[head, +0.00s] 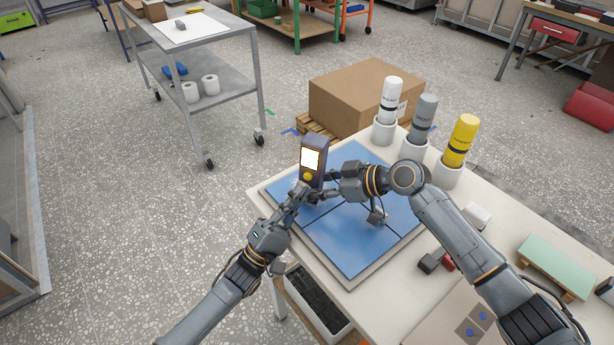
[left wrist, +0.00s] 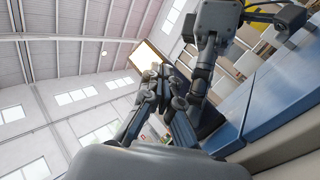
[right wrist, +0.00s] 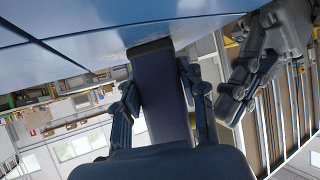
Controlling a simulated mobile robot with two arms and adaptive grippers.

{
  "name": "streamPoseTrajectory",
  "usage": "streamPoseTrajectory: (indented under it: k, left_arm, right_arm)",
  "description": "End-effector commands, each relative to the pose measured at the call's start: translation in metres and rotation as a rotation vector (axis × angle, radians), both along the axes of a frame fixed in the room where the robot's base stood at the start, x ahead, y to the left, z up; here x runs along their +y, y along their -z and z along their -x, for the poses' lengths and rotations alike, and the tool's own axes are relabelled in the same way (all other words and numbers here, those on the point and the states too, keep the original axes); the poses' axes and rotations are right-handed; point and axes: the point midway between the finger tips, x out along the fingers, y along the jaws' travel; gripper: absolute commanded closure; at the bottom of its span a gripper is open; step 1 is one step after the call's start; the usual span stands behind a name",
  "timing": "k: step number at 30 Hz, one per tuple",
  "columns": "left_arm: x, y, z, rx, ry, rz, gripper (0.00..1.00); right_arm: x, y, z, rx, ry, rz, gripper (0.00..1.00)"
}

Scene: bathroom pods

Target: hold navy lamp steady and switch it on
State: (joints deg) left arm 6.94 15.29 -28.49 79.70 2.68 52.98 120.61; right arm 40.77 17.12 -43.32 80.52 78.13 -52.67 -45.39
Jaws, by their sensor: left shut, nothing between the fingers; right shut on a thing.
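The navy lamp (head: 322,151) stands upright at the far left corner of the blue mat (head: 351,238). Its front panel (head: 310,159) glows bright, with a round yellow button (head: 308,177) below it. My right gripper (head: 326,191) is shut on the lamp's lower body from the right; in the right wrist view its fingers lie on both sides of the navy body (right wrist: 165,100). My left gripper (head: 301,190) is shut and empty, its tips just below the button in the head view; I cannot tell whether they touch it. The glowing panel also shows in the left wrist view (left wrist: 145,61).
White, grey and yellow bottles (head: 461,141) stand in white holders along the table's back edge. A cardboard box (head: 360,95) is behind the table. A green-topped block (head: 560,266) and a dark-and-red item (head: 434,262) lie at right. A grey cart (head: 215,75) stands at the back left.

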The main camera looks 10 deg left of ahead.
Motion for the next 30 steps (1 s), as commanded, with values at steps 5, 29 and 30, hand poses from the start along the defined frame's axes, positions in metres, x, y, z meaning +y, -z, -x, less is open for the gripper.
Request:
streamPoseTrajectory:
  k: [5,29,30]
  left_arm:
    - [0.004,0.007,0.020,0.015,0.003,-0.006,1.00]
    - [0.012,0.000,0.038,0.002,-0.001,-0.002,1.00]
    - [0.012,0.000,0.038,0.001,0.000,-0.002,1.00]
  right_arm:
    - [0.000,0.000,-0.001,-0.001,0.002,-0.001,0.82]
    - [0.000,0.000,0.000,0.000,0.001,0.000,0.32]
    - [0.000,0.000,0.000,0.000,0.001,0.000,0.32]
